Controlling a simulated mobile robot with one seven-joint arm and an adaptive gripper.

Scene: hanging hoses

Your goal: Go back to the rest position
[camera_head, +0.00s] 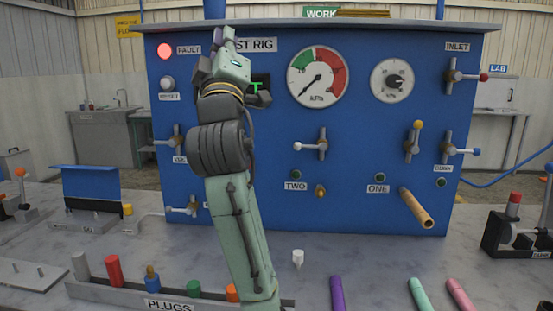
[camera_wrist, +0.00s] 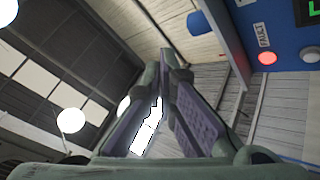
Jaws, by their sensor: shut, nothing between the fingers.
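My gripper (camera_head: 218,40) is raised in front of the upper left of the blue test rig panel (camera_head: 270,140). Its fingers point up and cover the start of the rig's title label and part of the green-lit display. In the wrist view my gripper (camera_wrist: 166,62) has its fingertips together with nothing between them, and the camera looks up toward the roof. The lit red fault lamp (camera_head: 165,51) is just left of my gripper and also shows in the wrist view (camera_wrist: 267,58).
Two gauges (camera_head: 318,77) and several valve handles are on the panel. A plugs rack (camera_head: 165,296) with coloured plugs lies on the bench by my arm. A white piece (camera_head: 298,258) and several coloured sticks (camera_head: 418,294) are at the front. Bench between is clear.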

